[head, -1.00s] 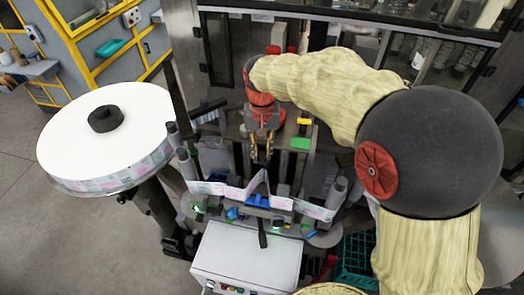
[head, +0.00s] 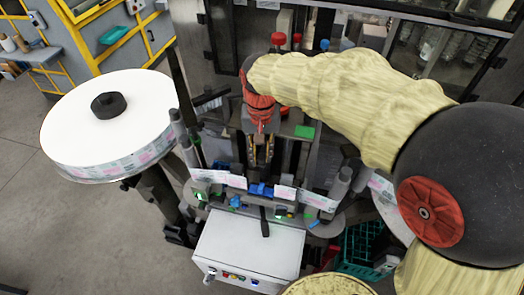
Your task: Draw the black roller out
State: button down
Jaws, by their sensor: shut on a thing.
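My gripper (head: 261,160) points down over the middle of the labeller, behind the blue part in the label path. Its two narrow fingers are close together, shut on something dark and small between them. I take this to be the black roller, but its outline is too small and dark to make out. The printed label strip (head: 220,179) runs from the left posts towards the middle. Its right stretch (head: 307,198) reaches the right posts. Around the blue part (head: 261,190) between them, no strip is visible.
A large white label reel (head: 75,125) stands at the left. A white control box (head: 248,250) with a black lever (head: 264,222) is in front. Upright posts (head: 340,186) flank the label path.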

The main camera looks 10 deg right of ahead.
jog(key=c, duration=1.7)
grip_release()
jog(key=shift+s+a, duration=0.15)
jog(key=shift+s, duration=0.15)
jog(key=shift+o, duration=0.6)
jog(key=shift+w, duration=0.1)
jog(key=shift+r, duration=0.1)
notch_tip(320, 180, up, 12)
jog(key=s+d+f+t+b, duration=0.2)
jog(key=s+d+f+b, duration=0.2)
jog(key=s+f+b, duration=0.2)
jog(key=s+d+f+n+t+b, duration=0.1)
jog(key=s+d+f+b, duration=0.3)
jog(key=s+f+b, duration=0.2)
jog(key=s+d+f+t+b, duration=0.2)
jog(key=s+d+f+b, duration=0.2)
jog(key=f, duration=0.5)
jog(key=s+b, duration=0.2)
jog(key=shift+d+f+t+b, duration=0.3)
jog(key=shift+f+b, duration=0.05)
